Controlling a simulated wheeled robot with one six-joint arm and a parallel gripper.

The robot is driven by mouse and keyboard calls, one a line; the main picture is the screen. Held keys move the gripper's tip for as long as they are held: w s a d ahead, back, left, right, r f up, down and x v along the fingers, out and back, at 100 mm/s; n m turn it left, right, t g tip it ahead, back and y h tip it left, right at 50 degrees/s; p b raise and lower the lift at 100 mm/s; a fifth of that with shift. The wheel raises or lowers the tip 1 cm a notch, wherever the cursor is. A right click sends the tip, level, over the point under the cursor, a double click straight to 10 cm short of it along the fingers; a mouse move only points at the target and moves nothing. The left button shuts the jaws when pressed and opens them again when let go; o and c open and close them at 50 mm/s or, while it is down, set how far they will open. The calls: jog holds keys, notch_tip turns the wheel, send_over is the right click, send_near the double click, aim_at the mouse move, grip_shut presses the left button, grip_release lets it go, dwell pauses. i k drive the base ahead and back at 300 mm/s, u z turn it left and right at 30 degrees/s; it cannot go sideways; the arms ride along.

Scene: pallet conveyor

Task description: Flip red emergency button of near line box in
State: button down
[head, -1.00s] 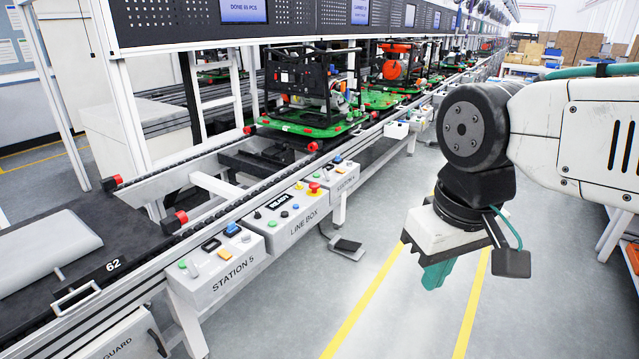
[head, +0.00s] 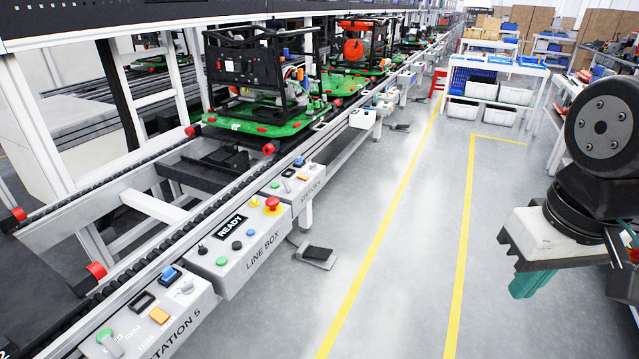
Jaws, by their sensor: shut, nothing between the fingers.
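The near line box (head: 251,262) is a grey sloped panel marked LINE BOX, mounted on the conveyor's side at the left of centre. Its red emergency button (head: 272,205) is a mushroom knob on a yellow base at the far right end of the panel. A READY display and several small coloured buttons sit beside it. My gripper (head: 527,287) hangs at the right side over the floor, well apart from the box, with teal fingers pointing down. The fingers look closed together and hold nothing.
The Station 5 box (head: 180,327) stands nearer and left of the line box. The conveyor (head: 150,206) carries green pallets (head: 262,125) with black-framed machines. A foot pedal (head: 317,254) lies on the floor. The yellow-lined aisle is clear; a white table (head: 497,64) stands farther back.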

aim_at(272, 202)
jog(key=z, duration=0.15)
jog(key=i, duration=0.7)
jog(key=u, duration=0.5)
jog(key=i, duration=0.65)
jog(key=u, duration=0.45)
